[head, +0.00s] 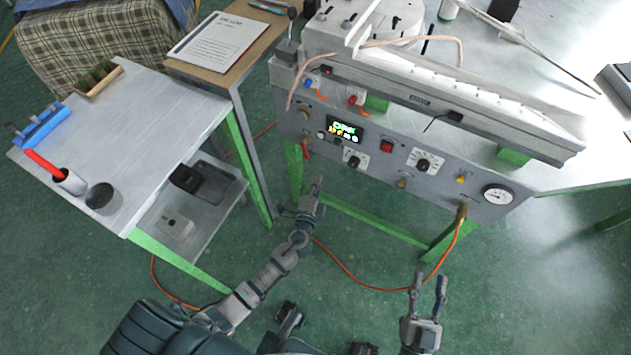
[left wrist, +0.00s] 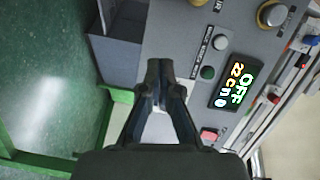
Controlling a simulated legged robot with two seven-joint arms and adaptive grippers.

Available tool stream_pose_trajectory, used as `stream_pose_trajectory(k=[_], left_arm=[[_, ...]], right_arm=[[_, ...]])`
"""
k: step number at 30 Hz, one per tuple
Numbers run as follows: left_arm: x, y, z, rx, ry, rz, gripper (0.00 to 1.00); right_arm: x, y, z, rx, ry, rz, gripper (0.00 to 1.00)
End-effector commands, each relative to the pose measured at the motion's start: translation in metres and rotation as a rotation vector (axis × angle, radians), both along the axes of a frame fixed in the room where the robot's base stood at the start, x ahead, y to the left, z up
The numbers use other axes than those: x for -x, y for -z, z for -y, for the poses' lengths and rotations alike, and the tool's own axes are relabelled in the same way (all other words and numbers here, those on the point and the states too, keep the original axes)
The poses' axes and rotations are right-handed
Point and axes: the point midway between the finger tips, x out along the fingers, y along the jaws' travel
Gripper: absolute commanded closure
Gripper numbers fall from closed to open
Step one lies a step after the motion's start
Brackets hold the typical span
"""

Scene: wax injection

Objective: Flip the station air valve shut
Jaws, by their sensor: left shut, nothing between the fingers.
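The grey station panel (head: 285,118) runs along the bench front. A small red lever (head: 305,150), which looks like the air valve handle, hangs roughly downward near its left end; its exact setting cannot be told. My left gripper (head: 318,181) is shut and empty, a little below and right of that lever, apparently apart from it. In the left wrist view the shut fingertips (left wrist: 160,66) point at the panel beside the green button (left wrist: 207,72); the lever cannot be made out there. My right gripper (head: 430,282) is open and empty, low in front of the bench.
The display (head: 344,129) is lit and reads OFF in the left wrist view (left wrist: 231,84). A red switch (head: 387,146), dials and a gauge (head: 497,195) sit further right. A white-topped cart (head: 150,120) stands left. An orange hose (head: 375,285) loops below the panel.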

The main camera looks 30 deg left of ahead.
Motion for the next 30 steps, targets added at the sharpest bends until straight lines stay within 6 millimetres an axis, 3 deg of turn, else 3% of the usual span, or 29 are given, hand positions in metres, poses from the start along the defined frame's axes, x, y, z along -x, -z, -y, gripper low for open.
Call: stream_pose_trajectory(k=[10,18,30], left_arm=[[-0.069,0.007,-0.019,0.000,-0.002,-0.004,1.00],[-0.067,0.012,-0.051,0.001,-0.001,-0.003,1.00],[-0.066,0.012,-0.055,0.002,-0.001,-0.003,1.00]], right_arm=[[0.010,-0.015,0.001,-0.048,0.002,0.145,0.60],[0.013,-0.021,0.002,-0.060,0.003,0.182,0.60],[0.012,-0.021,0.002,-0.061,0.003,0.187,0.60]])
